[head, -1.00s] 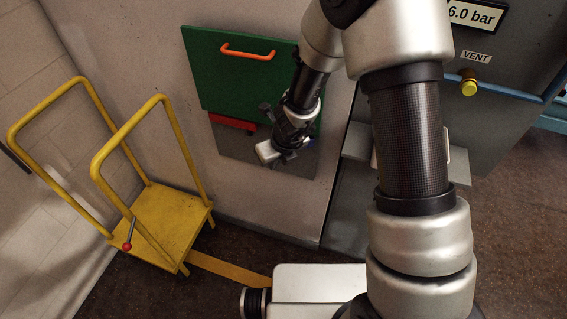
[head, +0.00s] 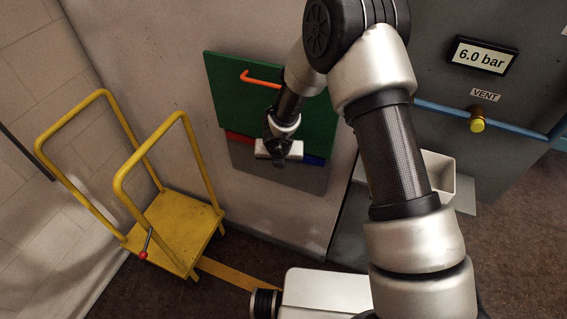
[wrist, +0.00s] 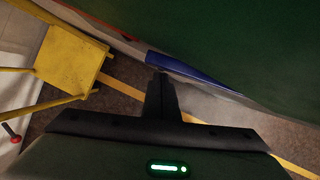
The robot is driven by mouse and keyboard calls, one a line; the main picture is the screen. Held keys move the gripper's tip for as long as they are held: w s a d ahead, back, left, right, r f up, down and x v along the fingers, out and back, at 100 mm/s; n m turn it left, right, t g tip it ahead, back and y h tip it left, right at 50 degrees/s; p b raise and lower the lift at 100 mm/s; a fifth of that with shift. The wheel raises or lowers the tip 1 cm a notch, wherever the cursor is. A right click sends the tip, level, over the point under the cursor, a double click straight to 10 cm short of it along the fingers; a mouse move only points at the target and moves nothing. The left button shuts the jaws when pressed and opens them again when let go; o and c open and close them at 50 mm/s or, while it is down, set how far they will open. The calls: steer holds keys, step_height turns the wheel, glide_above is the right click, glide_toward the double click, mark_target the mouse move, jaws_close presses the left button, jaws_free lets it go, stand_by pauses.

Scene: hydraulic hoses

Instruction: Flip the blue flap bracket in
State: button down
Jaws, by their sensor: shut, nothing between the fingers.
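The blue flap bracket (head: 314,160) shows at the lower right edge of the green panel (head: 228,88), just right of my gripper (head: 280,160). In the wrist view the blue bracket (wrist: 190,70) is a long slanted strip along the green panel's edge. My gripper's closed fingers (wrist: 160,82) point up at its left end. I cannot tell whether they touch it. My gripper is shut and empty. In the head view part of the bracket is hidden behind my gripper.
A red bracket (head: 238,138) sits at the panel's lower left edge. An orange handle (head: 262,80) is on the green panel. A yellow cart (head: 172,235) stands at left. At right are a white open bin (head: 440,175) and a grey cabinet with a yellow-tipped vent valve (head: 477,124).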

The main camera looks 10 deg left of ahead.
steer(key=shift+w, duration=0.3)
steer(key=shift+m, duration=0.3)
steer(key=p+v, duration=0.1)
steer(key=v, duration=0.6)
steer(key=shift+r, duration=0.2)
steer(key=shift+s+a, duration=0.1)
stand_by(0.3)
